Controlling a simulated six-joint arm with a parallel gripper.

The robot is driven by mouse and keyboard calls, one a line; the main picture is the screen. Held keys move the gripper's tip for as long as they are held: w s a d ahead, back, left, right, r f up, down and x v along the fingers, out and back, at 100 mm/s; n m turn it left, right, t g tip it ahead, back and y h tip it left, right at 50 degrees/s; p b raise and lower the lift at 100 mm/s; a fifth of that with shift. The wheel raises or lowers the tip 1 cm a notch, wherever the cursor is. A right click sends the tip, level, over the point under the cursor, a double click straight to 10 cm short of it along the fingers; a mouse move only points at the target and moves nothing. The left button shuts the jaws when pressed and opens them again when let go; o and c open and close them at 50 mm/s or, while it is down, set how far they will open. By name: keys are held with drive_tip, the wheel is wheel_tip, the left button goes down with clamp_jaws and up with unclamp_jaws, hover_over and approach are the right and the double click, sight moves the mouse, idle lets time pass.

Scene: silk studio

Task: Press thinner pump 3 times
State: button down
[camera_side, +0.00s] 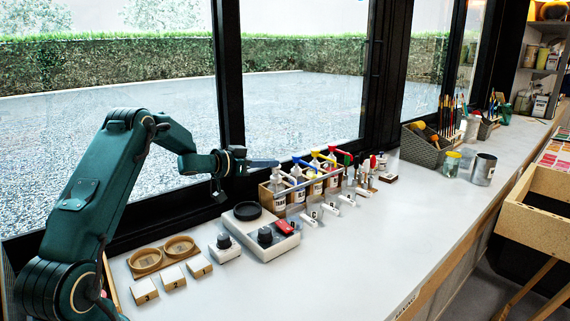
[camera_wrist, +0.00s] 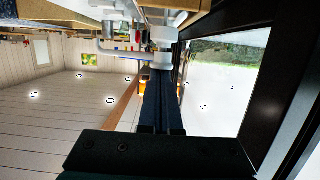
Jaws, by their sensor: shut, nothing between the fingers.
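A row of small labelled pump bottles stands in a wooden rack (camera_side: 266,201) on the white bench. The leftmost bottle (camera_side: 279,188) is clear with a white label I cannot read; I take it for the thinner. My gripper (camera_side: 277,163) is shut and empty, level, with its tips above this bottle. In the wrist view, which is upside down, my gripper (camera_wrist: 161,78) points at a white pump head (camera_wrist: 161,61) with its spout to the left. The tips are at or very near the head; I cannot tell whether they touch.
Pumps with blue, yellow, red and green parts stand close to the right. In front are a grey device with a black round pan (camera_side: 247,211), a knob unit (camera_side: 224,246), numbered blocks (camera_side: 173,278) and two round wooden dishes (camera_side: 146,260). A window frame (camera_side: 228,90) rises behind.

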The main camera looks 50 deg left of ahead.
drive_tip(key=s+r, duration=0.6)
drive_tip(key=s, duration=0.3)
drive_tip(key=shift+s+r, duration=0.2)
drive_tip(key=shift+s, duration=0.2)
idle(0.5)
